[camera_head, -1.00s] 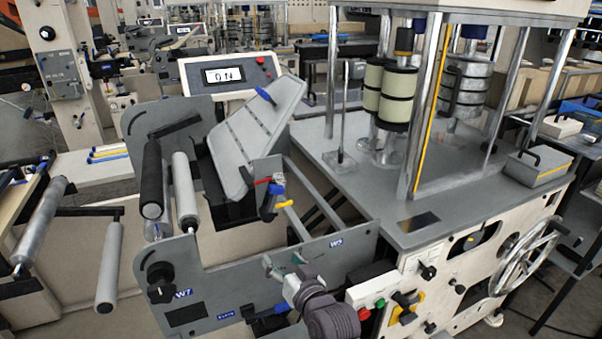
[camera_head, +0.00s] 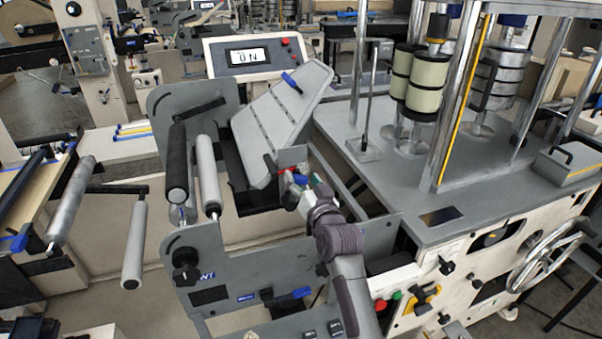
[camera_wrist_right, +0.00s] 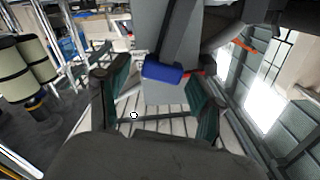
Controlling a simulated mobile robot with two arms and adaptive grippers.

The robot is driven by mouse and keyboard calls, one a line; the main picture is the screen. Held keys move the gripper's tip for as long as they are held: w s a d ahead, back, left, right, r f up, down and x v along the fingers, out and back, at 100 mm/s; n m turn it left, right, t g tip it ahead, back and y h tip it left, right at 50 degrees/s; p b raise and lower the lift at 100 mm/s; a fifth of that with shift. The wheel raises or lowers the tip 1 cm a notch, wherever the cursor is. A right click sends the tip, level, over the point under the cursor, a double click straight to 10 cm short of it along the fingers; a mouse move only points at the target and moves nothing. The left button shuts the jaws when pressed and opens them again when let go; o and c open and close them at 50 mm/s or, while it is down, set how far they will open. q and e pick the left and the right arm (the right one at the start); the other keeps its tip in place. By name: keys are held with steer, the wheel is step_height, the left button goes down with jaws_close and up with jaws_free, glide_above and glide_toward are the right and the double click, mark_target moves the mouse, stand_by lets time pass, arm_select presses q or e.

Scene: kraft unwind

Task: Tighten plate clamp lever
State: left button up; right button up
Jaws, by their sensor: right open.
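A tilted grey plate (camera_head: 272,120) stands on the machine, with a blue lever (camera_head: 291,82) at its upper edge. At its lower end a small bracket carries a red handle (camera_head: 283,172) and a blue-tipped lever (camera_head: 301,179). My right gripper (camera_head: 292,190) is at this bracket and partly covers it. In the right wrist view the blue lever end (camera_wrist_right: 163,70) shows between the two open fingers of my right gripper (camera_wrist_right: 160,95), with no visible contact. Which lever is the plate clamp is not marked. My left gripper is out of view.
Two rollers, black (camera_head: 177,165) and grey (camera_head: 208,172), stand left of the plate. A display box (camera_head: 249,56) is behind it. The grey press table (camera_head: 400,190) with posts is to the right, and a handwheel (camera_head: 553,258) is at far right.

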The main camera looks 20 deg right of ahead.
steer(key=shift+w, duration=0.8)
jaws_close()
